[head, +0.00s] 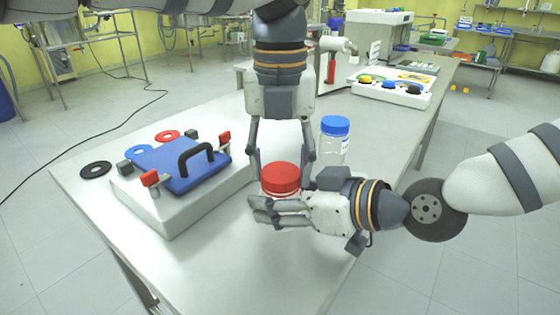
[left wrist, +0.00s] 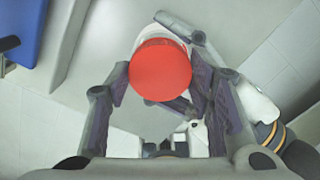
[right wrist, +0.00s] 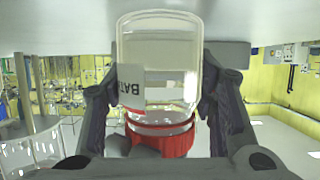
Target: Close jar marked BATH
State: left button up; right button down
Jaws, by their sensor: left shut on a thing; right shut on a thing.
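The glass jar (right wrist: 175,65) marked BATH shows in the right wrist view, inverted there, with part of its white label (right wrist: 131,92) readable. Its red lid (head: 281,177) sits at the jar's mouth; I cannot tell how tightly it is seated. My left gripper (head: 281,163) comes down from above and is shut on the red lid, one finger on each side, as the left wrist view also shows around the lid (left wrist: 160,70). My right gripper (head: 268,209) comes from the right and is shut on the jar's body, which its fingers mostly hide in the head view.
A jar with a blue lid (head: 335,126) stands just behind and to the right. A white block with a blue handled plate (head: 180,165) and red clamps is at the left. A white box with coloured buttons (head: 390,90) stands farther back. The table's front is clear.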

pick_arm(q)
jog(key=m, duration=0.6)
jog(key=shift+s+d+f, duration=0.1)
jog(key=m, duration=0.3)
jog(key=o, duration=0.8)
jog(key=shift+c, duration=0.2)
jog(key=shift+r, duration=2.35)
jog(key=shift+c, duration=0.4)
